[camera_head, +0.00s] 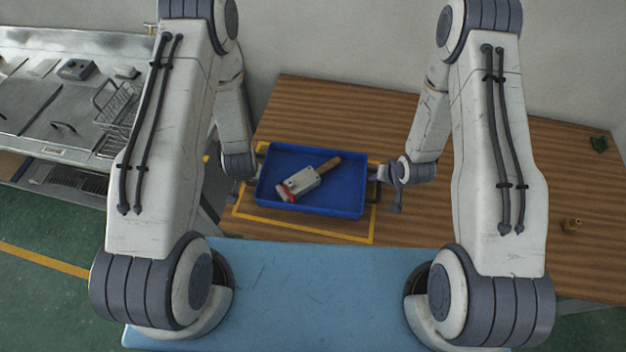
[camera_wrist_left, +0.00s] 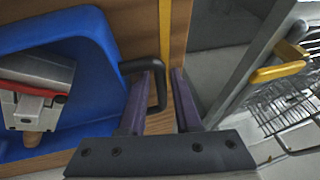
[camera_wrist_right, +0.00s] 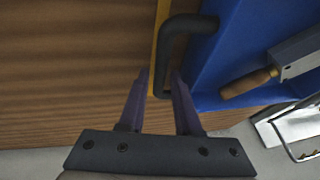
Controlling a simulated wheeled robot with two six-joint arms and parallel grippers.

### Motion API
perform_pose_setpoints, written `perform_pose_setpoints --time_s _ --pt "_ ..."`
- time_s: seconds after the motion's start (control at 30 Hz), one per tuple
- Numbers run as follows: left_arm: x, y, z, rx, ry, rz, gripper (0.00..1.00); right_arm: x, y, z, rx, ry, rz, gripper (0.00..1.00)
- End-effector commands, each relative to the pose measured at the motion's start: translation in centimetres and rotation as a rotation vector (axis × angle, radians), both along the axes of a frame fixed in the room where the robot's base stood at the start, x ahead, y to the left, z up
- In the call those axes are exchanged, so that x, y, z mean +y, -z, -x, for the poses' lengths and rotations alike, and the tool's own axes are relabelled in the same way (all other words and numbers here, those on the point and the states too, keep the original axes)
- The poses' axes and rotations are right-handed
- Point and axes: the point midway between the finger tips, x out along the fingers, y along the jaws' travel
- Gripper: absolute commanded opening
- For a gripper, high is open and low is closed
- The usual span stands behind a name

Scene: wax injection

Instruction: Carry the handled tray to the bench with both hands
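The blue handled tray (camera_head: 360,205) sits on the wooden bench (camera_head: 400,120), over a yellow outline (camera_head: 300,230). It holds a tool with a wooden handle, a grey metal body and a red part (camera_head: 303,181). My left gripper (camera_wrist_left: 166,82) is open at the tray's left black handle (camera_wrist_left: 157,68); the handle's bar lies at the gap between its fingers. My right gripper (camera_wrist_right: 161,80) is open, with the other black handle (camera_wrist_right: 172,38) reaching between its fingers. Whether either finger touches a handle I cannot tell.
A light blue surface (camera_head: 320,290) lies in front of the bench. A metal counter with a wire basket (camera_head: 118,105) stands at the left.

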Motion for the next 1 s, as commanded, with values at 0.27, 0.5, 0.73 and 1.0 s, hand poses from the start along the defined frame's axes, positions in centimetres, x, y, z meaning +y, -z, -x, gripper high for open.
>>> perform_pose_setpoints --time_s 0.27,0.5,0.73,1.0 --pt "0.16 0.85 -0.33 0.001 0.0 0.0 0.32 0.15 0.86 -0.32 0.001 0.0 0.0 0.32" --pt "0.16 0.82 -0.33 0.0 0.0 0.0 0.02 0.15 0.84 -0.33 0.001 -0.001 0.0 0.01" --pt "0.15 0.81 -0.34 0.0 0.0 0.0 0.0 0.14 0.82 -0.33 0.001 -0.001 0.0 0.0" --pt "0.14 0.79 -0.33 0.0 0.0 0.0 0.0 0.14 0.8 -0.33 0.001 -0.001 0.0 0.0"
